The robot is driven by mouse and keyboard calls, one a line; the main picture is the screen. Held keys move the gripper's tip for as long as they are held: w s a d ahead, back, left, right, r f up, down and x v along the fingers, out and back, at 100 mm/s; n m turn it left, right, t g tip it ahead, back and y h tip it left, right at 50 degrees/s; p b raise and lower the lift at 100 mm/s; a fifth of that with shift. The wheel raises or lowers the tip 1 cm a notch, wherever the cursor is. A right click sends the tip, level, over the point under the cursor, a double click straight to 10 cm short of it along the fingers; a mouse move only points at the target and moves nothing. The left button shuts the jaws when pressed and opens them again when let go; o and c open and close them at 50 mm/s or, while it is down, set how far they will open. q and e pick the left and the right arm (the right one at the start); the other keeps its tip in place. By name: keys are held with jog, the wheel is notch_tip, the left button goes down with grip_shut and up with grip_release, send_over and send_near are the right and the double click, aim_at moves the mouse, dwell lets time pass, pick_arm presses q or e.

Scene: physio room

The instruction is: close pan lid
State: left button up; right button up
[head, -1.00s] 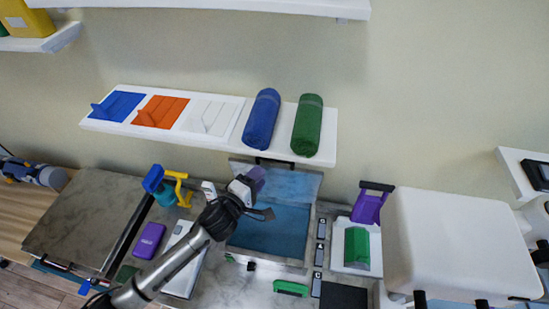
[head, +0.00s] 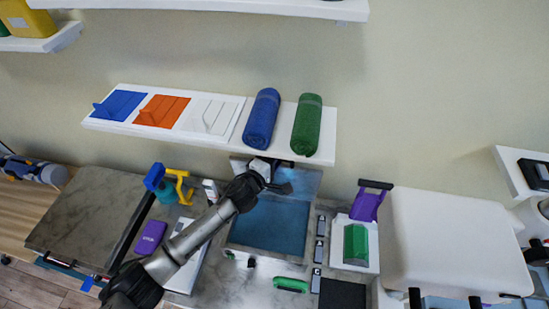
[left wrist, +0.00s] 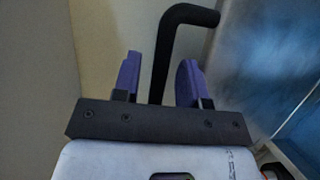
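The blue pan (head: 268,228) stands on the counter at mid-picture in the head view. Its lid (head: 302,184) is open and stands up at the back, against the wall. My left gripper (head: 275,164) is at the lid's upper edge and covers part of it. In the left wrist view, its two purple fingers (left wrist: 159,80) are apart. The lid's black bent handle (left wrist: 163,50) shows between them, with gaps visible on both sides. A blue surface (left wrist: 262,60), likely the lid, is at the right there. My right gripper is not in view.
A white shelf (head: 232,148) with a blue roll (head: 262,118) and a green roll (head: 307,125) hangs just above the lid. A purple box (head: 151,237) and a yellow-handled item (head: 178,184) are left. A green block (head: 356,245) on a white base is right.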

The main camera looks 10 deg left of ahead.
pick_arm(q)
grip_shut()
jog(key=shift+s+f, duration=0.1)
dwell(0.4)
jog(key=shift+s+f+b, duration=0.1)
jog(key=shift+s+b, duration=0.1)
jog(key=shift+b, duration=0.2)
jog(key=s+f+m+t+h+b, duration=0.1)
jog(key=s+f+t+h+b, duration=0.1)
jog(key=s+b, duration=0.5)
jog(key=s+a+f+m+t+h+b, duration=0.1)
jog(key=s+f+m+t+h+b, duration=0.1)
jog(key=s+b, duration=0.5)
notch_tip(320, 180, down, 3)
jog(key=shift+s+r+m+t, duration=0.15)
jog(key=shift+s+m+t, duration=0.15)
jog(key=shift+t, duration=0.2)
jog(key=shift+a, duration=0.1)
